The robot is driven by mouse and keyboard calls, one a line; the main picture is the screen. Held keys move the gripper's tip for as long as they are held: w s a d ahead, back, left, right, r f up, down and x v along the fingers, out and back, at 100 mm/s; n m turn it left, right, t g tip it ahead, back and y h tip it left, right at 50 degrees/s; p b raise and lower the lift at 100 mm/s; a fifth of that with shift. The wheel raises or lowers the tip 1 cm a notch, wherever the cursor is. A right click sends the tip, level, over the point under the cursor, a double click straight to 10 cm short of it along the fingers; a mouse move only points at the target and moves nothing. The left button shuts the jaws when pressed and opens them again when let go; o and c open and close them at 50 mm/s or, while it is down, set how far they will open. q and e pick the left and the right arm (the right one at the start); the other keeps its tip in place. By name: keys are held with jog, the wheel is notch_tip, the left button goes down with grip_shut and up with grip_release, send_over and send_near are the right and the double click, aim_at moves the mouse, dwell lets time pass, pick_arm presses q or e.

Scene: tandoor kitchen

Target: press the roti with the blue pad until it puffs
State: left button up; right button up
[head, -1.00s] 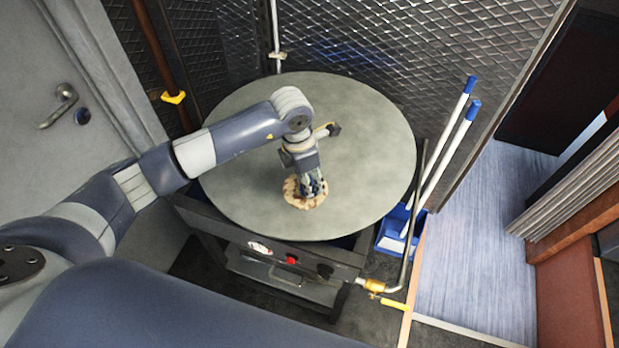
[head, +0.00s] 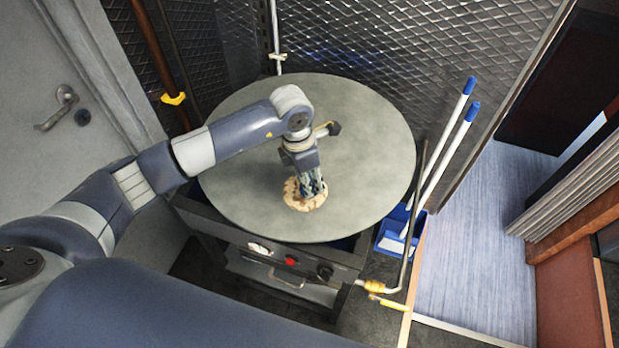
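The roti (head: 304,203) is a small tan round with darker brown patches. It lies on the grey round griddle (head: 365,150), towards its front edge. My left gripper (head: 313,190) points down over the roti and covers part of it. A bluish patch shows around its fingers, but I cannot tell whether this is the blue pad or the fingers themselves. Whether the fingers are shut on something is too small to see. The roti looks flat from here. My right gripper is not in view.
The griddle stands on a dark metal frame with a red knob (head: 291,260) at the front. To the right, a blue bin (head: 391,241) holds white poles with blue ends. A pipe with a brass valve (head: 372,287) runs beside it. A mesh wall stands behind.

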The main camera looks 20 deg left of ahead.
pick_arm(q)
jog(key=shift+r+p, duration=1.4)
jog(key=shift+r, duration=1.65)
jog(key=shift+f, duration=0.1)
jog(key=shift+a+f+b, duration=0.2)
jog(key=shift+f+b, duration=0.55)
jog(key=shift+b, duration=0.1)
jog(key=f+b, duration=0.1)
jog(key=a+f+b, duration=0.1)
jog(key=f+b, duration=0.1)
jog(key=a+f+b, duration=0.1)
jog(key=shift+f, duration=0.15)
jog(key=shift+f+b, duration=0.45)
jog(key=shift+b, duration=0.3)
dwell(0.4)
